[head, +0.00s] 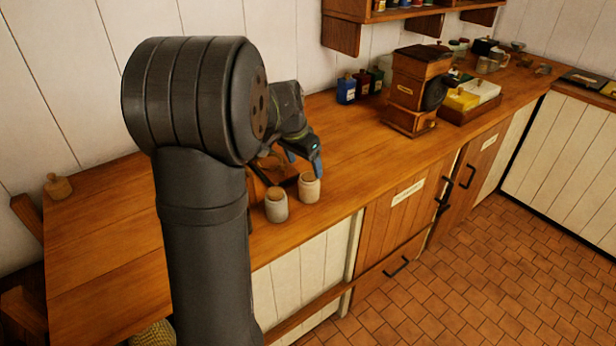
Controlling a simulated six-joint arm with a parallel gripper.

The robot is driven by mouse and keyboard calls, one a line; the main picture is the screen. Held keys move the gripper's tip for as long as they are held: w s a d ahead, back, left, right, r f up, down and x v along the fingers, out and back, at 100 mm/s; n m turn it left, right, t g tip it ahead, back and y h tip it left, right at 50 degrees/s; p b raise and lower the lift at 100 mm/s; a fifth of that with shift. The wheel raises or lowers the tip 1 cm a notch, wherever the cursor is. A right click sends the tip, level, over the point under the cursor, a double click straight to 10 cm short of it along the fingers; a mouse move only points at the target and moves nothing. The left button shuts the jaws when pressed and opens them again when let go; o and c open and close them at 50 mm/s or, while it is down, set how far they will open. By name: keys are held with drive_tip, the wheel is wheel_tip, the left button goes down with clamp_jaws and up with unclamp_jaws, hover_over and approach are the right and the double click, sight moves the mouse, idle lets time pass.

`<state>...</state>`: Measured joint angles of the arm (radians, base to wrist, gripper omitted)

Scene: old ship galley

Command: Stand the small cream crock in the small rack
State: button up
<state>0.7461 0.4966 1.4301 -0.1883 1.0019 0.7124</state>
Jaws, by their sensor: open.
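I cannot tell which is the task's small cream crock. My gripper (305,163) is open, its blue-tipped fingers pointing down just above and behind the right crock. From this angle I cannot tell whether it touches the crock. A brown wooden piece (259,188), perhaps the small rack, sits behind the crocks and is largely hidden by my arm. Its slots are not clear.
A small lidded pot (58,187) stands at the far left of the counter (110,240). Blue and dark canisters (346,90), a wooden grinder (417,90) and a tray (470,112) of yellow and white boxes stand to the right. The counter between crocks and grinder is clear.

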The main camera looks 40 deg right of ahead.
drive_tip(key=shift+o, duration=0.4)
drive_tip(key=v, duration=0.8)
drive_tip(key=shift+r, duration=0.15)
drive_tip(key=shift+d, duration=0.1)
drive_tip(key=y, duration=0.3)
hover_over(309, 176)
drive_tip(key=s, duration=0.1)
drive_tip(key=shift+g, duration=0.3)
wheel_tip(309, 176, down, 8)
drive_tip(key=shift+f, duration=0.2)
drive_tip(key=shift+w+f, duration=0.2)
drive_tip(key=shift+f, duration=1.15)
drive_tip(key=shift+w+f, duration=0.2)
drive_tip(key=shift+f, duration=1.2)
drive_tip(key=shift+r, duration=0.1)
drive_tip(key=c, duration=1.5)
